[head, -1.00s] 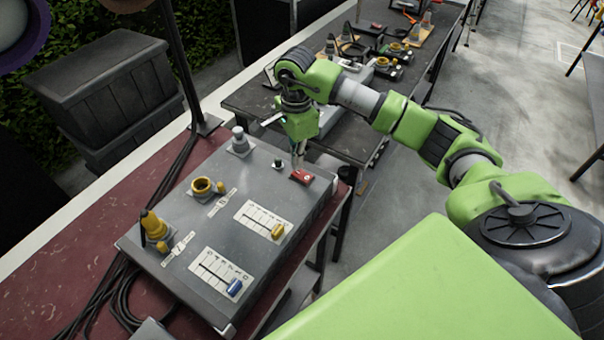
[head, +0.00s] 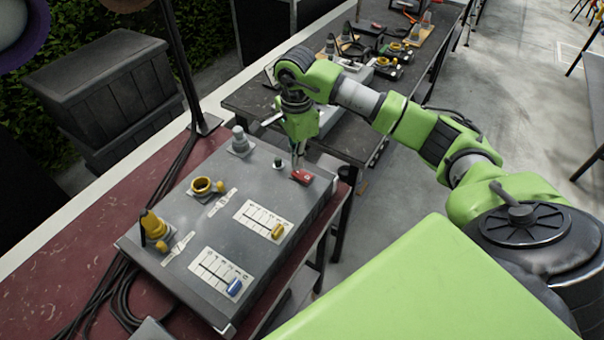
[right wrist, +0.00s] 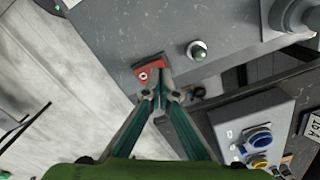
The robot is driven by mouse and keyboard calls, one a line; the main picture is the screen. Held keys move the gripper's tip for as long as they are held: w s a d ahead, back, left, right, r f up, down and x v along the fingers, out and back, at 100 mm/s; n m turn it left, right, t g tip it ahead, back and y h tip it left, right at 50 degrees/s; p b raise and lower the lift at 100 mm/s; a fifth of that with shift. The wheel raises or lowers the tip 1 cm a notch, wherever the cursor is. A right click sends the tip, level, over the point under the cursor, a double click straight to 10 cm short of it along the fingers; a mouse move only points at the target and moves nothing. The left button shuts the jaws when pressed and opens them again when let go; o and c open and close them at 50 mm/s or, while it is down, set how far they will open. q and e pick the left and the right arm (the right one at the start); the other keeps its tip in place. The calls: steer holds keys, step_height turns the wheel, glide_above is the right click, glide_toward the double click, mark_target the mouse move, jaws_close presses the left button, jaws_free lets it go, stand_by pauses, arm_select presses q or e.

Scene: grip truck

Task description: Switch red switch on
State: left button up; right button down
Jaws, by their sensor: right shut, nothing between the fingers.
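The red switch (head: 301,177) sits at the far right corner of the grey control box (head: 190,228). It also shows in the right wrist view (right wrist: 149,73), as a red rocker with a white round mark at its left part. My right gripper (head: 298,162) points down at the switch from its far side, with its fingertips at or just above it. In the right wrist view the fingers (right wrist: 161,82) come together at the switch's edge, shut and empty. Whether they touch the switch I cannot tell. My left gripper is not in view.
The box also carries a yellow slider (head: 278,231), a blue slider (head: 234,288), a yellow socket (head: 203,186), a yellow plug (head: 153,224) and a grey plug (head: 239,141). A small button (head: 278,164) stands beside the switch. A dark table (head: 262,100) with tools lies behind.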

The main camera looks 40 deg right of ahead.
steer(key=shift+f+b, duration=0.85)
steer(key=shift+f, duration=0.2)
steer(key=shift+r, duration=0.15)
stand_by(0.3)
steer(key=shift+r+p, duration=2)
steer(key=shift+r, duration=1.4)
